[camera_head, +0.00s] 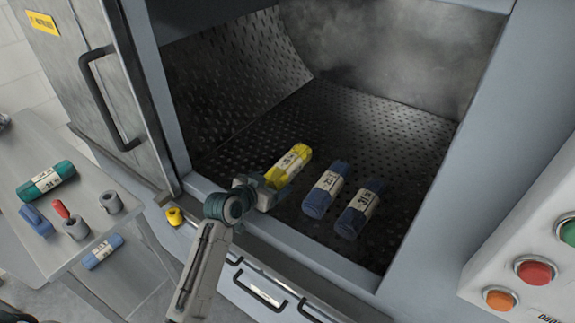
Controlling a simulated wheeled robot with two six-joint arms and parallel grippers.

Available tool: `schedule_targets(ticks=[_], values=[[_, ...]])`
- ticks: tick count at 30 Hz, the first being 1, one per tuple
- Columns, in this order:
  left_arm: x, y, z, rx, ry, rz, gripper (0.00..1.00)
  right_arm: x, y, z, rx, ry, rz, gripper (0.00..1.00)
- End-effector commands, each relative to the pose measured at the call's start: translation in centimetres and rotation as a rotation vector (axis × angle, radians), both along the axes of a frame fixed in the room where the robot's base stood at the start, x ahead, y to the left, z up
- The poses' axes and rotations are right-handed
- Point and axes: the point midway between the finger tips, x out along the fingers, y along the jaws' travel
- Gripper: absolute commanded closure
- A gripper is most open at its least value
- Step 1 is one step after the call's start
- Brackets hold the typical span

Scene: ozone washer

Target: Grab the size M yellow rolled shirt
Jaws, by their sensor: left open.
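The yellow rolled shirt (300,154) lies on the perforated dark floor of the washer chamber, near its front opening. A pale label band wraps around it, and the size letter is too small to read. My left gripper (268,187) reaches in over the chamber's front edge at the near, lower-left end of the roll. The gripper is open, and its fingers are close to that end; I cannot tell whether they touch it. The near end of the roll is partly hidden by the gripper. My right gripper is not in view.
Two blue rolled shirts (321,198) (350,220) lie right of the yellow one. The chamber's metal front sill (320,257) runs below. A grey table (20,243) at left holds a green roll (46,181) and small items. A button panel (480,270) is at right.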

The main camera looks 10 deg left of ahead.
Motion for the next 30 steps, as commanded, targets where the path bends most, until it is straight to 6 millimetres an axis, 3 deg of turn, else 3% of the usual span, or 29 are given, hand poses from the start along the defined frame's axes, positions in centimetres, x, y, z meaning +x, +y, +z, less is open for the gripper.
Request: schedule_targets(ticks=[5,14,23,30], values=[[0.0,0.0,0.0,0.000,-0.001,0.000,0.20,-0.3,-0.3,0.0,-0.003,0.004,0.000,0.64],[0.0,0.0,0.0,0.000,-0.001,0.000,0.74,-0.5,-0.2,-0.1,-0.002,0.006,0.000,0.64],[0.1,0.0,0.2,0.000,-0.003,0.000,0.74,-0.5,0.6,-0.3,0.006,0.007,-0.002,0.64],[0.1,0.0,2.2,0.000,-0.007,-0.001,0.74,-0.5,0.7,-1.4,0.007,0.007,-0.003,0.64]])
